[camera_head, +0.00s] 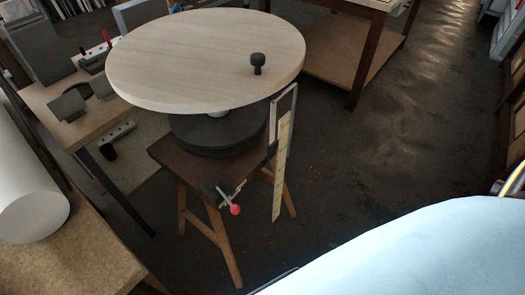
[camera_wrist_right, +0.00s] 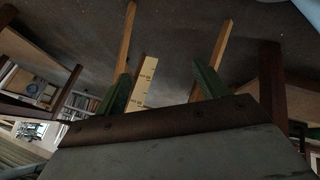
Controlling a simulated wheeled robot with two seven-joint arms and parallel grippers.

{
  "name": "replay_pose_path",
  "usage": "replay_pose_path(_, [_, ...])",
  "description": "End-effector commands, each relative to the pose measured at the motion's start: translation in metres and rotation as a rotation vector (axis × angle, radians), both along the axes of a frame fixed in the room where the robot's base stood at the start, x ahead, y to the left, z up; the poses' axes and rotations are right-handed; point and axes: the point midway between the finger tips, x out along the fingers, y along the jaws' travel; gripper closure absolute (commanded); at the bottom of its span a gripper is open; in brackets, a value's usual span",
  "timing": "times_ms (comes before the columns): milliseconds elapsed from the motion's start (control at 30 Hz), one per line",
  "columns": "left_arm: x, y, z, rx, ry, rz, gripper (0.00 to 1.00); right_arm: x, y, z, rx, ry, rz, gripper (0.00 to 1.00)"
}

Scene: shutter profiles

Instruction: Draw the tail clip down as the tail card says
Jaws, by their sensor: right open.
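A pale scale strip (camera_head: 280,170) with marks hangs beside a grey metal rail (camera_head: 293,120) at the right of a brown stool (camera_head: 168,157). A metal clamp with a red knob (camera_head: 235,209) sits at the stool's front edge; I cannot tell whether it is the tail clip. No readable tail card shows. In the right wrist view the strip (camera_wrist_right: 141,92) stands above a brown board (camera_wrist_right: 165,120). Two dark green pieces there look like the fingers of my right gripper (camera_wrist_right: 160,85), apart, with nothing seen held. My left gripper is not in view.
A round wooden top (camera_head: 195,60) with a black knob (camera_head: 257,63) sits over a dark disc (camera_head: 215,135) on the stool. A bench (camera_head: 85,115) with dark blocks is at left, a white cylinder (camera_head: 30,190) in front. Floor (camera_head: 390,165) right of the stool is clear.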

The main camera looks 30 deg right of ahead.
Motion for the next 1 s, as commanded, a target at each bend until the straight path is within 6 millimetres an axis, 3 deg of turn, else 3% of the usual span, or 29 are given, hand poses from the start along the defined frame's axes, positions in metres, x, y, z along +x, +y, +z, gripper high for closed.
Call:
replay_pose_path(33, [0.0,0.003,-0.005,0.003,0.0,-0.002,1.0,0.035,-0.017,0.03,-0.068,-0.13,0.114,0.28])
replay_pose_path(100, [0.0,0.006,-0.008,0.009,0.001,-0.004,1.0,0.078,-0.027,0.079,-0.169,-0.308,0.272,0.28])
replay_pose_path(200, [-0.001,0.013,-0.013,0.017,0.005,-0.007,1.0,0.122,-0.026,0.151,-0.316,-0.548,0.471,0.28])
replay_pose_path(300, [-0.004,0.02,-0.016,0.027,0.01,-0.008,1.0,0.147,-0.014,0.215,-0.444,-0.751,0.615,0.28])
replay_pose_path(433, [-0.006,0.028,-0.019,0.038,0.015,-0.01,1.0,0.159,0.004,0.274,-0.559,-0.939,0.726,0.28])
replay_pose_path(600, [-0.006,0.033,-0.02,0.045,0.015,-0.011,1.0,0.164,0.016,0.305,-0.626,-1.042,0.775,0.28])
replay_pose_path(767, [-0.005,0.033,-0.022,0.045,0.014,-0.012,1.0,0.179,0.022,0.308,-0.632,-1.052,0.776,0.28])
replay_pose_path(1000, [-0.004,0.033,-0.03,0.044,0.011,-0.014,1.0,0.219,0.039,0.307,-0.631,-1.052,0.774,0.28])
